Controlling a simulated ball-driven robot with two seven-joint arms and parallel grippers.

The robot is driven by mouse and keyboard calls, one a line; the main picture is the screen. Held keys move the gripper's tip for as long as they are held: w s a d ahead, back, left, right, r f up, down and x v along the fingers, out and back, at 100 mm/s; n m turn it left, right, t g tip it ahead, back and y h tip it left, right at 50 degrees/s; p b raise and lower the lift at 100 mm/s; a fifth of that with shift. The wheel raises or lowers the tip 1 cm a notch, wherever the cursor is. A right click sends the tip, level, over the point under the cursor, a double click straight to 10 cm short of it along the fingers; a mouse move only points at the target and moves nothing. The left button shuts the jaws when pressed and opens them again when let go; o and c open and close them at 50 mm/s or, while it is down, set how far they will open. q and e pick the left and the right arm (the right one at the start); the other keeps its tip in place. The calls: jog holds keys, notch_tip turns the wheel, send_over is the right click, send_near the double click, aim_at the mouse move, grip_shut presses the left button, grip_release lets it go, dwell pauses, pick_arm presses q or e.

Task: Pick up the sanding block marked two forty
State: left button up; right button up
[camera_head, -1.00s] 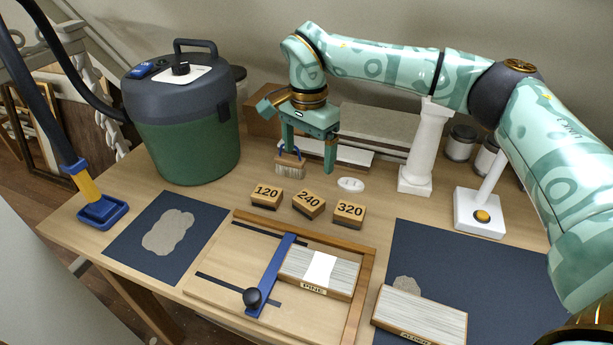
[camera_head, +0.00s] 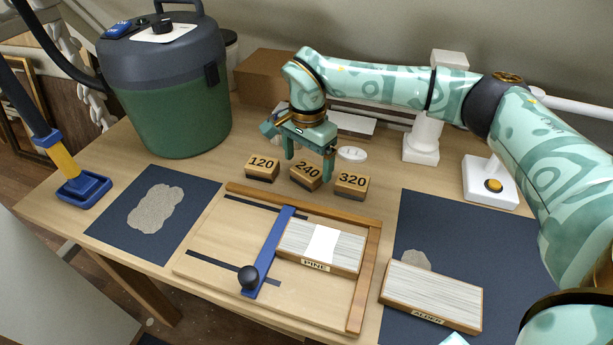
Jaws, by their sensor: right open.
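The sanding block marked 240 (camera_head: 305,176) lies on the wooden table, in the middle of a row of three. The block marked 120 (camera_head: 262,169) is on its left and the block marked 320 (camera_head: 352,186) on its right. My right gripper (camera_head: 308,164) is open and empty, pointing down over the 240 block. Its fingertips are near the block's left and right ends, close to its top. I cannot tell whether they touch it.
A wooden jig (camera_head: 210,255) with a blue bar (camera_head: 268,252) and a pine board (camera_head: 343,251) lies in front of the blocks. A green canister (camera_head: 170,115) stands back left. A white pillar (camera_head: 422,138) and a switch stand (camera_head: 490,184) stand at right.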

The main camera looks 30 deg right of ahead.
aim_at(308, 169)
notch_tip(308, 169, down, 3)
jog(key=shift+f+b, duration=0.2)
jog(key=shift+b, duration=0.25)
pick_arm(q)
jog(key=shift+s+d+f, duration=0.15)
jog(key=shift+s+f, duration=0.05)
jog(key=shift+f, duration=0.45)
pick_arm(e)
jog(key=shift+r, duration=0.1)
jog(key=shift+c, duration=0.9)
jog(key=c, duration=1)
